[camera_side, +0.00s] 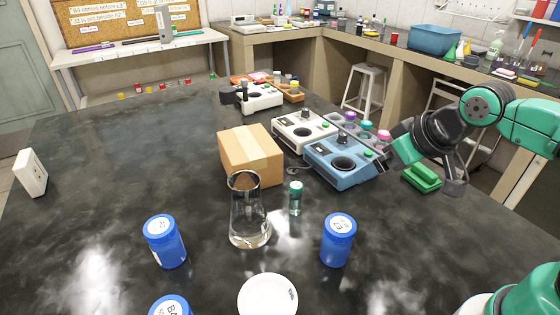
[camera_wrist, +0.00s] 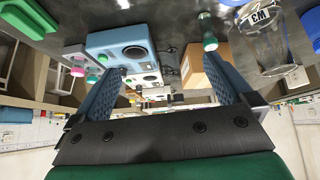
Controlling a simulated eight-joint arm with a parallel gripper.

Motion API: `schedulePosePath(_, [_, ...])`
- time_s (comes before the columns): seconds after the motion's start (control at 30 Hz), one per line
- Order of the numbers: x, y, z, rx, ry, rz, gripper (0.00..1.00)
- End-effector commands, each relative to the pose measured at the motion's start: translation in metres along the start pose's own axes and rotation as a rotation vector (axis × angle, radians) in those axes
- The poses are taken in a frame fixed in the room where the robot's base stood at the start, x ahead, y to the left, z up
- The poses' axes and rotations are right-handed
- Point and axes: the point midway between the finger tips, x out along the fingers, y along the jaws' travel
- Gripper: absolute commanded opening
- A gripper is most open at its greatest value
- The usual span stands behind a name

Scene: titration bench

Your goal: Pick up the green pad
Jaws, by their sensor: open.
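The green pad (camera_side: 422,178) lies on the dark bench, right of the blue stirrer, in the side view. It looks like a stepped green block. In the wrist view, a green shape at the top left corner (camera_wrist: 27,17) looks like the same pad, outside the space between my fingers. My gripper (camera_side: 420,166) is at the right of the bench, close to the pad and the blue stirrer; I cannot tell its exact height. In the wrist view my gripper (camera_wrist: 161,67) is open, with nothing held between its two blue fingers.
The blue stirrer (camera_side: 340,160) stands close to my gripper, with a white stirrer (camera_side: 302,131) behind it. A cardboard box (camera_side: 250,155), a glass flask (camera_side: 248,215), a green-capped vial (camera_side: 296,197) and blue jars (camera_side: 338,240) stand to the left.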

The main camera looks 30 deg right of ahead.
Motion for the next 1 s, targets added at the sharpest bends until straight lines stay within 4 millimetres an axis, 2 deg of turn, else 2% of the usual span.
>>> schedulePosePath(0.13, [0.010,0.017,-0.007,-0.201,-0.085,0.085,1.00])
schedulePosePath(0.27, [0.026,0.043,-0.013,-0.488,-0.239,0.194,1.00])
schedulePosePath(0.4, [0.046,0.074,-0.016,-0.785,-0.448,0.291,1.00])
schedulePosePath(0.6, [0.074,0.114,-0.011,-1.141,-0.804,0.363,1.00])
schedulePosePath(0.8, [0.095,0.140,0.006,-1.367,-1.156,0.353,1.00])
schedulePosePath(1.0, [0.102,0.150,0.020,-1.449,-1.344,0.319,1.00])
